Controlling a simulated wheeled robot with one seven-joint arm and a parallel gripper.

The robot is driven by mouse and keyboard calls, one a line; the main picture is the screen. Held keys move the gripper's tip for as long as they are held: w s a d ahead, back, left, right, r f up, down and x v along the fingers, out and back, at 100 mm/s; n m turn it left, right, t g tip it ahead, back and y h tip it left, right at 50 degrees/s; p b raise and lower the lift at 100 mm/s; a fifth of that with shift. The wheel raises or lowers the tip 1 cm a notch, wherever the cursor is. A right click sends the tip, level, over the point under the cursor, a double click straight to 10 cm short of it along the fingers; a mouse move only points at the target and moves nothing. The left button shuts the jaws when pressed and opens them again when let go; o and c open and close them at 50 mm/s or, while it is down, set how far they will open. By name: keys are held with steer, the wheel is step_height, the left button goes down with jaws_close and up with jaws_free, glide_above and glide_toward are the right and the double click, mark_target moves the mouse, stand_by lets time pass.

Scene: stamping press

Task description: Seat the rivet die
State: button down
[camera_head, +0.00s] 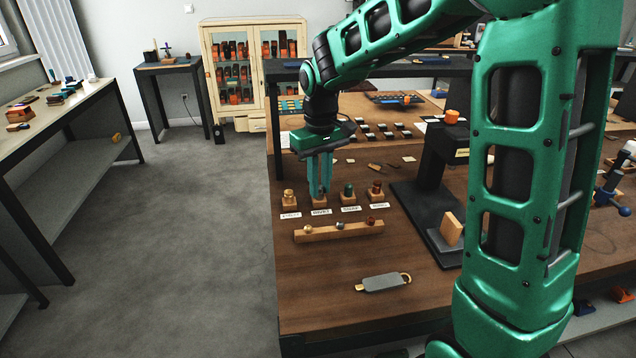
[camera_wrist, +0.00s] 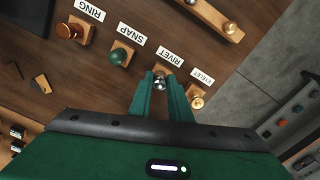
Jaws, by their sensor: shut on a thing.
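The rivet die (camera_wrist: 160,84) is a small silvery piece at the wooden block behind the RIVET label (camera_wrist: 171,58). My gripper (camera_head: 320,192) points down at that block, second from left in the row, and its green fingers are closed around the die. In the wrist view the fingertips (camera_wrist: 160,80) sit on both sides of it. The fingers hide most of the die in the head view, and I cannot tell whether it is clear of its block (camera_head: 319,202). The black stamping press (camera_head: 432,165) stands to the right on the bench.
The eyelet die (camera_head: 289,195) is close on the left; the green snap die (camera_head: 349,190) and copper ring die (camera_head: 376,188) are on the right. A wooden rail (camera_head: 338,232) with small knobs lies in front.

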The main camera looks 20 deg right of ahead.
mark_target(320, 187)
steer(key=c, duration=1.6)
jaws_free()
steer(key=shift+o, duration=0.2)
steer(key=shift+r, duration=0.1)
step_height(320, 187, up, 10)
steer(key=shift+r, duration=0.25)
